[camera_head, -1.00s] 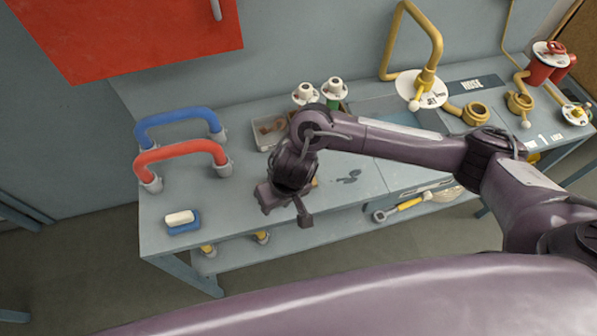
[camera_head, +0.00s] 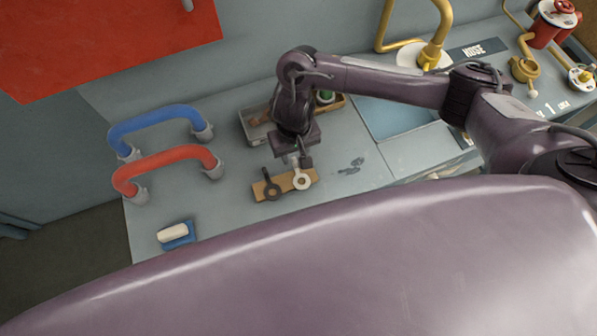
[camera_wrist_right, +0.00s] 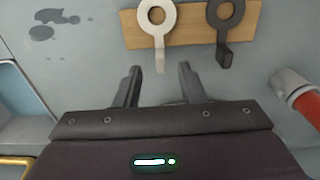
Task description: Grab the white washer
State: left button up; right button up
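The white washer (camera_head: 301,181) is a ring with a short tab, lying on a small wooden board (camera_head: 285,183). It also shows at the top of the right wrist view (camera_wrist_right: 157,16), its tab pointing toward my gripper. A black washer (camera_head: 271,189) of like shape lies beside it on the board and shows in the wrist view (camera_wrist_right: 224,14). My right gripper (camera_head: 296,163) is just behind the white washer in the head view. In the wrist view its two fingers (camera_wrist_right: 158,70) are apart and empty, with the white tab's end near the gap between them. My left gripper is not in view.
A grey tray (camera_head: 257,125) stands behind my right gripper. Red (camera_head: 165,162) and blue (camera_head: 157,120) curved pipes rise at the left of the bench. A white-and-blue block (camera_head: 176,234) lies at the front left. Bare bench lies around the board.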

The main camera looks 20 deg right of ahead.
aim_at(294, 158)
jog(key=f, duration=0.3)
jog(key=shift+w+b, duration=0.2)
jog(key=shift+b, duration=0.2)
jog(key=shift+f, duration=0.3)
jog(key=c, duration=0.7)
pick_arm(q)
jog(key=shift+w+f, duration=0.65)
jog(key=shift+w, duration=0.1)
pick_arm(e)
grip_shut()
jog(key=shift+w+r, duration=0.1)
jog(key=shift+r, duration=0.05)
